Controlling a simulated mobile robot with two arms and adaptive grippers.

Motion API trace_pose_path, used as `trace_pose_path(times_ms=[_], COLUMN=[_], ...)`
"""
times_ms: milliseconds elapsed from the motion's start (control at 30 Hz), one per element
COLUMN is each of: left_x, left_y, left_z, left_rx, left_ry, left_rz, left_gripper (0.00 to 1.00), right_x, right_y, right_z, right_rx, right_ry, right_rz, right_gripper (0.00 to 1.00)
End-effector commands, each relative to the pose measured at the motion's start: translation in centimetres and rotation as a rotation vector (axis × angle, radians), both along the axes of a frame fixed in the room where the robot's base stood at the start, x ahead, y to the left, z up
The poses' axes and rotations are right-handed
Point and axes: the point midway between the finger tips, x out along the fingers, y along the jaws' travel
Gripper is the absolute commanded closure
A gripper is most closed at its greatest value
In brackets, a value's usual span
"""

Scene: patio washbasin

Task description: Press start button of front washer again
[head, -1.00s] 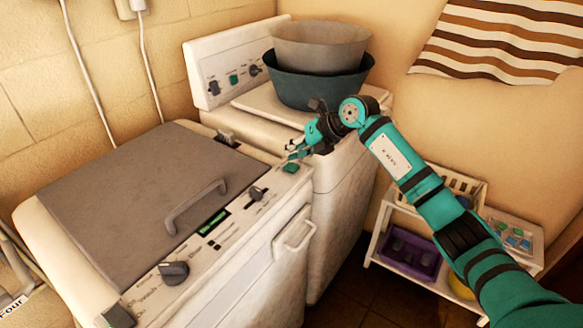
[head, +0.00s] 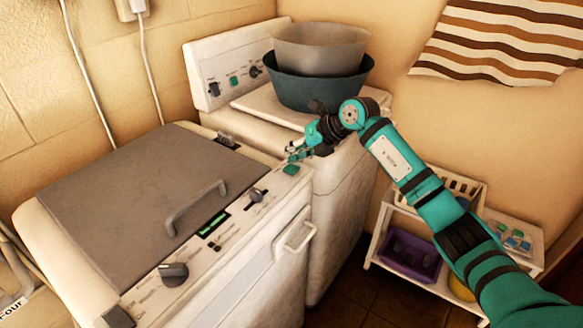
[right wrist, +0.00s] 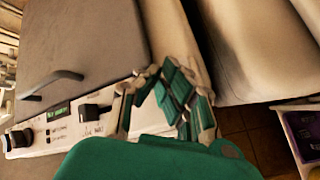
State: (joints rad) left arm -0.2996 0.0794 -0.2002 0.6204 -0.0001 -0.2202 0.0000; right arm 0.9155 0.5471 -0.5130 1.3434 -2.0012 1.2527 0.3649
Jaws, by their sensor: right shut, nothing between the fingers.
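The front washer (head: 130,200) has a grey lid and a control strip along its front edge. A green square button (head: 291,169) sits at the far right end of that strip. The strip also carries a lit green display (head: 213,222) and two dark knobs. My right gripper (head: 293,156) is shut and empty, its fingertips just above or at the green button; I cannot tell whether they touch it. In the right wrist view the gripper (right wrist: 158,75) points at the right end of the strip, and its fingers hide the button. My left gripper is not in view.
A second white machine (head: 335,165) stands behind, with two stacked basins (head: 320,65) on it. A low white shelf with a purple crate (head: 409,254) is at right. The lid handle (head: 196,205) sticks up. Dark floor shows between machine and shelf.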

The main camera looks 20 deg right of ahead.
Motion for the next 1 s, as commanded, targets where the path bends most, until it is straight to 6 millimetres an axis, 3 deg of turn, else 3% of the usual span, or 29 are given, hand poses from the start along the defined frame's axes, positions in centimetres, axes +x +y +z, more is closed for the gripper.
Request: trace_pose_path(times_ms=[1000], left_x=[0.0], left_y=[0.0], left_z=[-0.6], left_rx=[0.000], left_ry=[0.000], left_rz=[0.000], left_gripper=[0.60], right_x=[0.0], right_y=[0.0], right_z=[-1.2], right_rx=[0.000], right_ry=[0.000], right_rz=[0.000], right_gripper=[1.00])
